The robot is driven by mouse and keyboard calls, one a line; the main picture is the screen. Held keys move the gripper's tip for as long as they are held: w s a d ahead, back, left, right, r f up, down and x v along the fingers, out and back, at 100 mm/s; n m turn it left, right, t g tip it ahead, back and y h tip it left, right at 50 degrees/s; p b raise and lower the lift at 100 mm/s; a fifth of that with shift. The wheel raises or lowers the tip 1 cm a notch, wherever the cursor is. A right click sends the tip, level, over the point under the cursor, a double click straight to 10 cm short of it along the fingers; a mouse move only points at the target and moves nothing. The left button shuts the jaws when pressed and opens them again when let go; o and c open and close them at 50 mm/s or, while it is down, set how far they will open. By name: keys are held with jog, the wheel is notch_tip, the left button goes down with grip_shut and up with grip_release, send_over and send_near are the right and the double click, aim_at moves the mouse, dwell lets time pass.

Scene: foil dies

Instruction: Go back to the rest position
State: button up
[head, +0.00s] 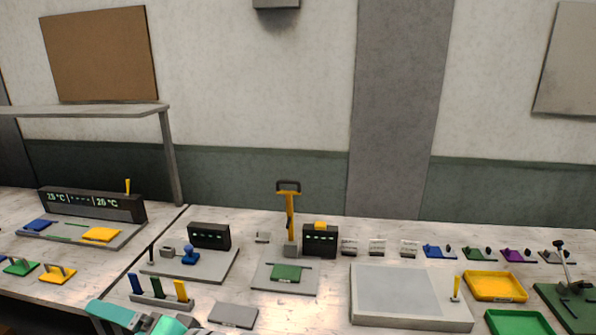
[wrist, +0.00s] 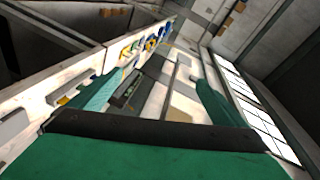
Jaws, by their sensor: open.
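My gripper (wrist: 158,97) is open in the wrist view, its two green fingers wide apart with nothing held between them. That view is steeply tilted, with a bench edge and small coloured items beyond the fingers. In the head view, teal parts of my arm (head: 112,312) show at the bottom left edge, in front of the bench; the fingertips cannot be made out there. The small stand (head: 158,304) with blue, green and yellow upright pieces is just behind them.
The bench holds a press with a yellow lever (head: 290,218), a large grey plate (head: 405,325), a yellow tray (head: 524,286), a green tray (head: 517,323) and a row of small coloured dies. A temperature display (head: 92,203) stands at left under a shelf (head: 85,110).

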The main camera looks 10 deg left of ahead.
jog(key=w+d+f+m+t+h, duration=0.3)
jog(key=d+f+m+t, duration=0.2)
jog(key=d+t, duration=0.15)
jog(key=w+d+f+m+t+h, duration=0.2)
jog(key=d+f+m+t+h, duration=0.15)
jog(key=d+f+t, duration=0.3)
jog(key=s+d+f+m+t+h, duration=0.1)
jog(key=s+d+f+m+h, duration=0.15)
jog(key=d+f, duration=0.3)
jog(key=s+d+f+n+g+h, duration=0.1)
jog(key=s+d+f+n+h, duration=0.2)
jog(key=s+d+f+h, duration=0.55)
jog(key=s+d+f+n, duration=0.1)
jog(key=s+d+n, duration=0.1)
jog(key=s, duration=0.4)
jog(key=s+d+f+n+y, duration=0.1)
jog(key=s+d+n, duration=0.1)
jog(key=s, duration=0.4)
jog(key=s+d+f+n+g, duration=0.1)
jog(key=s+d+n, duration=0.2)
jog(key=s, duration=0.3)
jog(key=shift+d+f, duration=0.15)
jog(key=shift+d, duration=0.25)
